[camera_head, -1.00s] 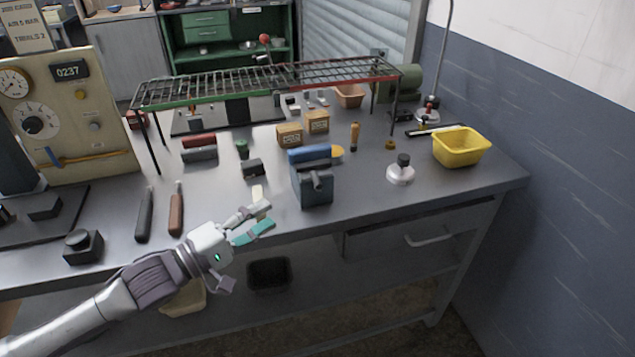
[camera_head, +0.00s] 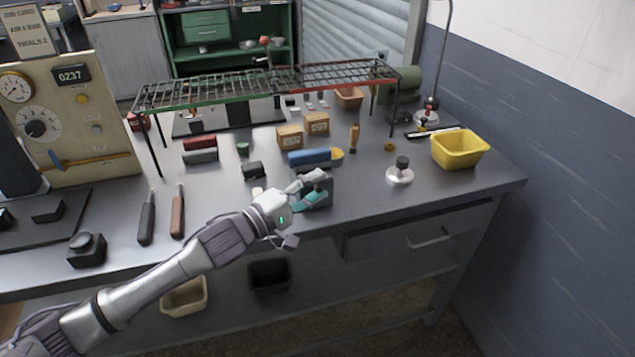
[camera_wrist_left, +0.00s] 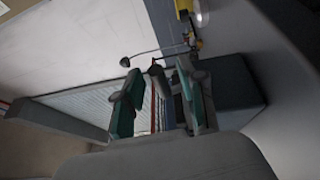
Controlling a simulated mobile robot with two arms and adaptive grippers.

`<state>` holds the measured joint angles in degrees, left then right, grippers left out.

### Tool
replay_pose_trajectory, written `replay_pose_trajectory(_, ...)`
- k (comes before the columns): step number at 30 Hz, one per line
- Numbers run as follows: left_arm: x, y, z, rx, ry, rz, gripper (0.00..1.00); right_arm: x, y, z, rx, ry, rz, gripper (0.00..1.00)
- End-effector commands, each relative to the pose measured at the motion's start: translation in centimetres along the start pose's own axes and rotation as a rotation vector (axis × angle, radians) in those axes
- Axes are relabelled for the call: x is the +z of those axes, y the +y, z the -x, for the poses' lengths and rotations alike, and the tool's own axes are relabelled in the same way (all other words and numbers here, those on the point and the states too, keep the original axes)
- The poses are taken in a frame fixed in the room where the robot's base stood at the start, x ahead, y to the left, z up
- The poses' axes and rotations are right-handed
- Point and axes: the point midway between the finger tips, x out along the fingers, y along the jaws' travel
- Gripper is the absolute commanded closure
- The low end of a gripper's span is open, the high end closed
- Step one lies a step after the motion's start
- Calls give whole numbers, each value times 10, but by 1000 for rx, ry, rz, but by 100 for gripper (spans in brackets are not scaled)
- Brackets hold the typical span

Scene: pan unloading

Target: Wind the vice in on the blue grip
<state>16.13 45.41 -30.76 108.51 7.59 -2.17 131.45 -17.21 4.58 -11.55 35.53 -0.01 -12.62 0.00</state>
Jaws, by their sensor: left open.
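The blue-grey vice (camera_head: 326,194) stands at the front of the bench, partly hidden behind my left gripper. The blue grip (camera_head: 310,157) lies crosswise at the top of the vice; whether the jaws touch it is not clear. My left gripper (camera_head: 319,186) is open at the front of the vice, where its screw handle is. In the left wrist view the vice body (camera_wrist_left: 237,88) is right of the fingers. The dark handle end (camera_wrist_left: 157,72) shows between the teal-padded fingers (camera_wrist_left: 158,95); I cannot tell if they touch it. My right gripper is out of view.
A wire rack (camera_head: 270,85) spans the back of the bench. A yellow bin (camera_head: 460,150) and a white-based knob (camera_head: 400,173) stand to the right. Two handled tools (camera_head: 178,212) lie to the left. A small black block (camera_head: 253,170) is left of the vice.

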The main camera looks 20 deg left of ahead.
Motion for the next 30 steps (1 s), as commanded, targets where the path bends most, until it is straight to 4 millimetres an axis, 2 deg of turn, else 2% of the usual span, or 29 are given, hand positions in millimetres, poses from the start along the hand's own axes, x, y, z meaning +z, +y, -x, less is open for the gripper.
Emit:
replay_pose_trajectory(4, 0, 0, -8, 0, -1, 0, 60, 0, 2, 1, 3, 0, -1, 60)
replay_pose_trajectory(12, 0, 0, -9, 0, 0, 0, 60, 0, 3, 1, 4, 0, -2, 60)
replay_pose_trajectory(19, 0, 0, -9, -1, 0, 0, 98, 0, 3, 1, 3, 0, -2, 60)
replay_pose_trajectory(26, 0, 0, -9, -2, 0, -1, 100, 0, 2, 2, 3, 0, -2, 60)
replay_pose_trajectory(30, 0, 3, -10, -16, 0, -8, 100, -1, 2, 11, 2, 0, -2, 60)
